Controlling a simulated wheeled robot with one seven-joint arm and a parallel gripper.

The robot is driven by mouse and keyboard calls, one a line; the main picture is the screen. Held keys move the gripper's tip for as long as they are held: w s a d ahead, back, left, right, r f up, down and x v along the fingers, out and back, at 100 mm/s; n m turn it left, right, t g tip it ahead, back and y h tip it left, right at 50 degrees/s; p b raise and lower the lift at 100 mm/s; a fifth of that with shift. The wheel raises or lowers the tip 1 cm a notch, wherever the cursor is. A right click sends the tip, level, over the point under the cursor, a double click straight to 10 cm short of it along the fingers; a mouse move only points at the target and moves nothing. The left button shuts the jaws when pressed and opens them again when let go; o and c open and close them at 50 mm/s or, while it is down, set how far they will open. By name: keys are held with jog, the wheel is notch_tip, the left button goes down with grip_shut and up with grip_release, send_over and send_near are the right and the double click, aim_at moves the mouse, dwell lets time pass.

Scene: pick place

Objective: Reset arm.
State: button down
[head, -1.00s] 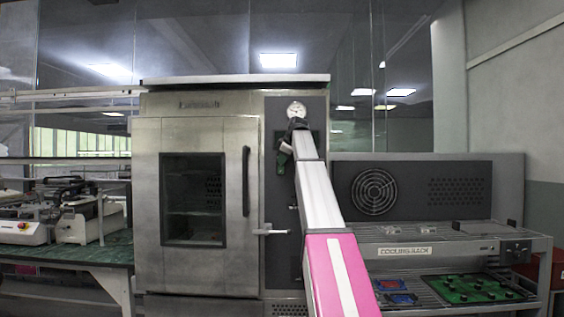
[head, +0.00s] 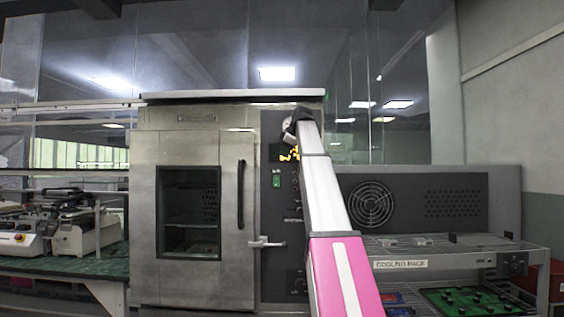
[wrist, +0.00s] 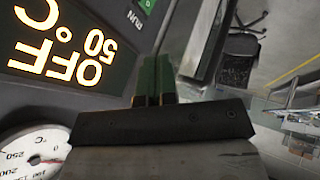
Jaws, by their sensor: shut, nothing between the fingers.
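My gripper (head: 289,128) is raised in front of the upper control panel of a steel oven (head: 145,215) in the head view. In the wrist view its fingers (wrist: 153,68) are together, with nothing between them. An orange display (wrist: 62,45) reading 50 °C and OFF is to the left of the fingers there, upside down. It also shows just below the gripper in the head view (head: 289,154). My arm runs from the lower middle of the head view up to the panel. I cannot tell the exact gap to the panel.
A round gauge (wrist: 35,150) and a green RUN button (wrist: 147,4) are close by in the wrist view. The oven door (head: 145,150) is shut, with a lever (head: 266,243). A cooling rack (head: 400,265) with a green board (head: 470,301) is at right, a bench (head: 70,262) at left.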

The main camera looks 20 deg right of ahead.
jog(key=shift+s+d+r, duration=0.1)
jog(key=shift+r, duration=0.15)
dwell(0.3)
jog(key=s+a+f+m+g, duration=0.1)
jog(key=a+f+m, duration=0.1)
jog(key=f, duration=1.4)
jog(key=s+a+f+m+g+h, duration=0.1)
jog(key=s+a+f+m, duration=0.15)
jog(key=f, duration=1.45)
jog(key=s+a+f+m+g, duration=0.1)
jog(key=a+f+m, duration=0.15)
jog(key=f, duration=1.35)
jog(key=s+a+f+m+g+h, duration=0.1)
jog(key=s+a+f+m+g, duration=0.1)
jog(key=s+f, duration=1.2)
jog(key=s+a+f+m+g+h, duration=0.1)
jog(key=s+a+f+m+g, duration=0.1)
jog(key=s+f, duration=1.2)
notch_tip(320, 180, down, 6)
jog(key=shift+a+f+m, duration=0.15)
jog(key=shift+a+m, duration=0.55)
jog(key=shift+m, duration=0.5)
